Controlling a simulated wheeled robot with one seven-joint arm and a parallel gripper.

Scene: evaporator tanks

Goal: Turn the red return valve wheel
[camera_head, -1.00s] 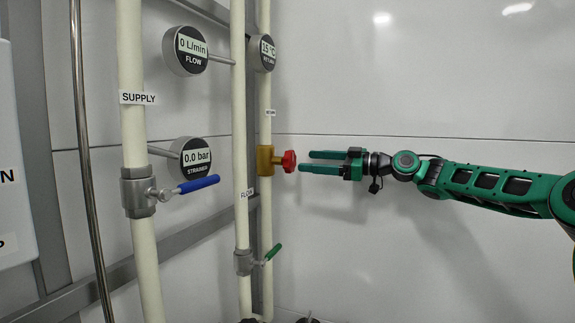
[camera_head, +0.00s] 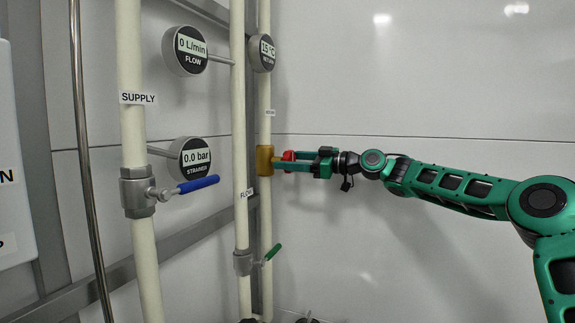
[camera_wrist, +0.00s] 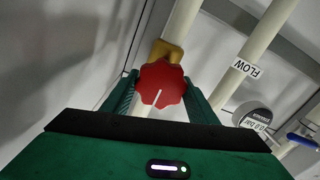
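The red return valve wheel (camera_head: 289,155) sits on a brass valve body (camera_head: 264,160) on the rear cream pipe. In the wrist view the lobed red wheel (camera_wrist: 161,82) faces me, with a white mark pointing down and slightly left. My green gripper (camera_head: 284,161) has reached the wheel, with its fingers on either side of it. In the wrist view the fingers of my gripper (camera_wrist: 160,92) stand apart, left and right of the wheel. They look open, with no clear grip on the rim. In the head view the fingers partly hide the wheel.
The supply pipe's blue-handled valve (camera_head: 170,191) and the green-handled valve (camera_head: 260,258) are left of and below my gripper. Round gauges (camera_head: 187,51) hang on the pipes. The white wall (camera_head: 430,90) to the right is clear.

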